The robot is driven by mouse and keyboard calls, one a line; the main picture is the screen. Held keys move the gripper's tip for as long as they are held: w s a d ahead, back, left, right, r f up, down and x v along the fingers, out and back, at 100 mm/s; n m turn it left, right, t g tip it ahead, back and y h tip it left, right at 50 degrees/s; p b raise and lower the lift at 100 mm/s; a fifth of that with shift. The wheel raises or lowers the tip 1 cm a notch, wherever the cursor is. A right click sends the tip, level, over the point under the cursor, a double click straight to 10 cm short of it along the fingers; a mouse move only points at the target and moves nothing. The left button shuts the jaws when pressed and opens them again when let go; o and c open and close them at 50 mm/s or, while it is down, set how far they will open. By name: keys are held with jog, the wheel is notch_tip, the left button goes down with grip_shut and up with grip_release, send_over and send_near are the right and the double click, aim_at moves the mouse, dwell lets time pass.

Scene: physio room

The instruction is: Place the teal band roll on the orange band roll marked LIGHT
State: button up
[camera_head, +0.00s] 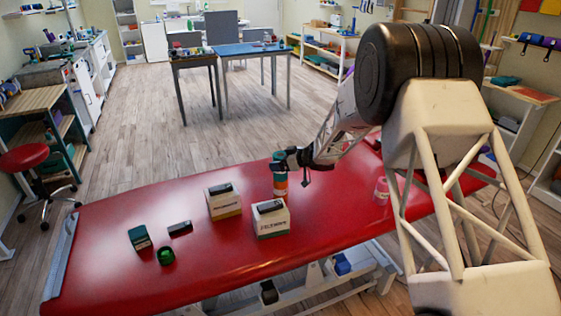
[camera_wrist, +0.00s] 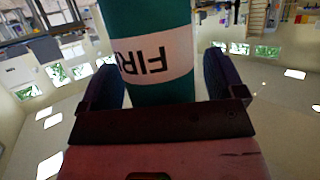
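The teal band roll (camera_head: 279,158) is upright at the far side of the red treatment table (camera_head: 120,270). In the wrist view the teal roll (camera_wrist: 150,20) fills the space between my fingers, with a white label reading "FIR…", the rest out of sight. My gripper (camera_head: 290,160) reaches in from the right and appears shut on it. The orange band roll (camera_head: 280,188) stands on the table directly below the teal roll. Whether the two touch is too small to tell, and the LIGHT mark cannot be read. My gripper also shows in the wrist view (camera_wrist: 164,85).
A teal box (camera_head: 139,238), a dark block (camera_head: 180,228) and a green roll (camera_head: 166,256) lie farther left. A pink roll (camera_head: 381,189) stands right.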

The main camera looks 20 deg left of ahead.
jog(key=shift+r, duration=0.2)
jog(key=v, duration=1.2)
dwell(0.9)
